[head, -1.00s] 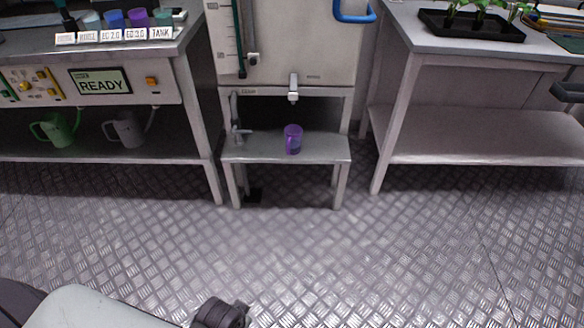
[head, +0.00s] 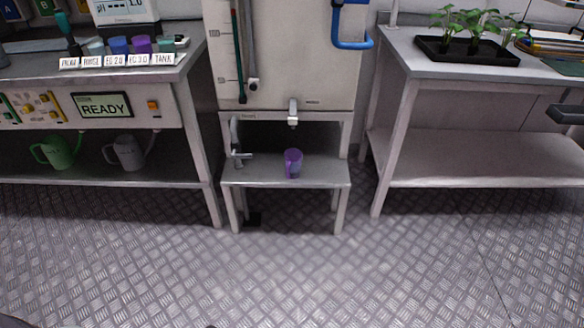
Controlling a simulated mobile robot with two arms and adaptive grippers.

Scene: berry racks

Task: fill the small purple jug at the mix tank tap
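The small purple jug (head: 292,164) stands upright on the low metal stand (head: 262,176) in front of the mix tank. The white mix tank (head: 310,60) stands above the stand. Its tap (head: 293,114) is directly above the jug, with a gap between them. I cannot make out the liquid level inside the jug. Neither of my grippers shows in the head view, and nothing is touching the jug.
A second, lower tap (head: 240,157) is at the left of the stand. On the left, a bench carries labelled cups and a panel reading READY (head: 103,106); green (head: 54,151) and grey (head: 126,152) jugs sit on its shelf. A plant tray (head: 470,50) is on the right bench. The floor in front is clear.

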